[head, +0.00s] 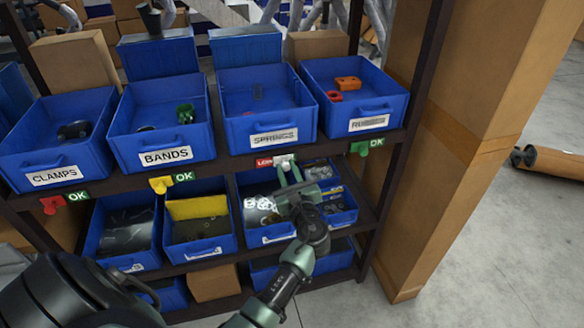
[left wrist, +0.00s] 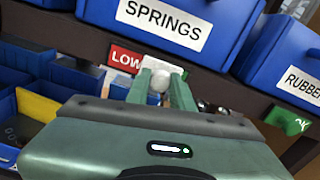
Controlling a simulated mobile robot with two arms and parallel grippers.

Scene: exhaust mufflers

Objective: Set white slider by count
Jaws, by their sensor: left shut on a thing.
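The white slider (head: 284,159) sits on the shelf edge under the bin labelled SPRINGS (head: 240,133). A red LOW marking (head: 264,162) shows just left of it. My left gripper (head: 286,172) is at the slider from below, its fingers on either side of it. In the left wrist view the pale slider knob (left wrist: 159,82) is between the green fingers (left wrist: 159,90), and the gripper is shut on it. My right gripper is not in view.
On the same edge are a red slider (head: 53,205), a yellow slider (head: 162,184) and a green slider (head: 361,148), each beside a green OK marking. Lower bins (head: 197,249) stand close beneath my arm.

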